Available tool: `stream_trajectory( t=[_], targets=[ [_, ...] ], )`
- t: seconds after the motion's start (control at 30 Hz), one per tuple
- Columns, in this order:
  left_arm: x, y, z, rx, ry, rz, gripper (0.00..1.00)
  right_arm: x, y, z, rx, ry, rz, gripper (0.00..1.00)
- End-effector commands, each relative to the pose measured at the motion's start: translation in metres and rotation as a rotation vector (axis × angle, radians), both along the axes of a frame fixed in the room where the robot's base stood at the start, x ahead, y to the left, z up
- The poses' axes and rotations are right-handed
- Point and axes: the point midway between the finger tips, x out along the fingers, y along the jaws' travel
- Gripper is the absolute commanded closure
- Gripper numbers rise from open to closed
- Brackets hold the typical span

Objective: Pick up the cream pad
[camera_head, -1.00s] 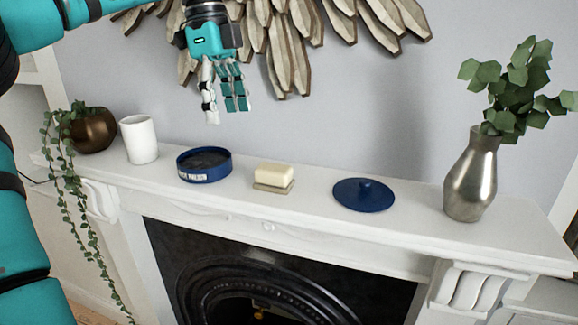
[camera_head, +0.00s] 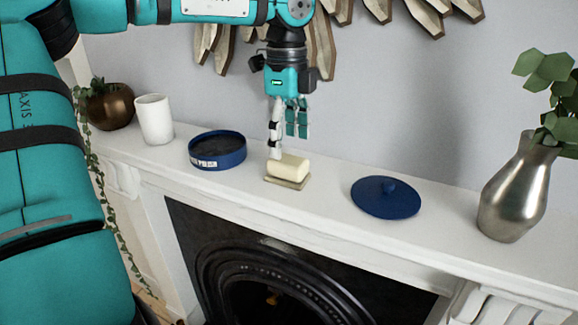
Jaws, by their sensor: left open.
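The cream pad (camera_head: 289,167) is a small pale block lying on a flat beige base (camera_head: 288,182) on the white mantel, near the middle of the view. My left gripper (camera_head: 286,145) points down just above and behind the pad, with its fingers apart and nothing between them. One fingertip is very close to the pad's left back corner; I cannot tell whether it touches. My right gripper is out of view.
The mantel (camera_head: 335,212) also holds a blue round dish (camera_head: 218,152), a white cup (camera_head: 154,120) and a brown plant pot (camera_head: 110,107) to the left. A blue lid (camera_head: 386,198) and a silver vase (camera_head: 516,195) stand to the right. A wooden wall ornament (camera_head: 322,55) hangs behind.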

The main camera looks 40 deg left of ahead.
Motion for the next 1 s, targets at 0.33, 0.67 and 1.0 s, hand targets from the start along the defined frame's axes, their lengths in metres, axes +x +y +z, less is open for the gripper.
stream_trajectory(
  t=[0.33, 0.67, 1.0],
  targets=[
    [-0.003, 0.0, -0.037, -0.002, 0.004, 0.0, 0.29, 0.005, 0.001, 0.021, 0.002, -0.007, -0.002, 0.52],
    [-0.002, 0.0, -0.055, 0.001, -0.002, 0.002, 0.29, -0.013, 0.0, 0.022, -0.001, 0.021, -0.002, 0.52],
    [-0.002, 0.001, -0.054, 0.001, -0.002, 0.002, 0.65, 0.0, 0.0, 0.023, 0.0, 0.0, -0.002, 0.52]
  ],
)
